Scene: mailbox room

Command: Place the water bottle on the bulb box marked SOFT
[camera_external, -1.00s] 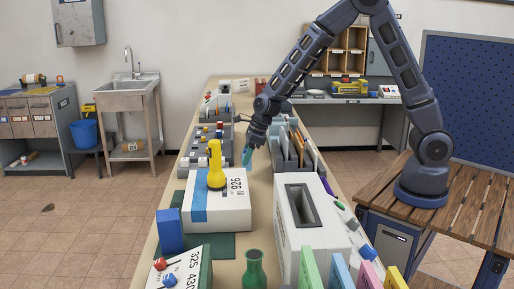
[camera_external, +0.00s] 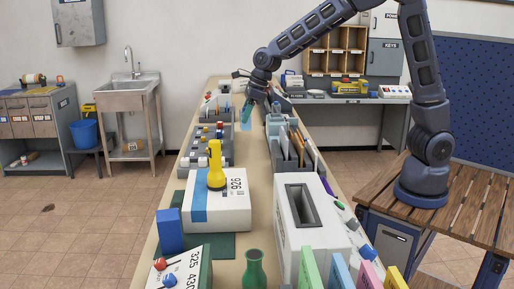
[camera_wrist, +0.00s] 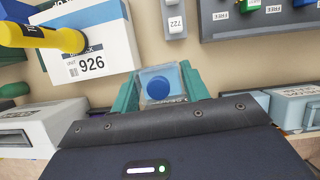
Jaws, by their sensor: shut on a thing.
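My gripper (camera_external: 249,104) is shut on the water bottle (camera_wrist: 181,88), a clear, bluish bottle with a blue cap. In the wrist view the cap faces the camera between the teal fingers. In the external view the bottle hangs, small and hard to separate from the fingers, above the far half of the long table (camera_external: 256,160). No label reading SOFT is legible in either view, so I cannot tell which thing is that bulb box.
A white box marked 926 (camera_external: 233,207) carries a yellow flashlight (camera_external: 215,170). Grey organizers (camera_external: 198,160) line the left edge, and a bin with upright folders (camera_external: 290,150) stands at right. A white slotted box (camera_external: 323,232) and green bottle (camera_external: 254,270) are nearer. Bare tabletop runs between.

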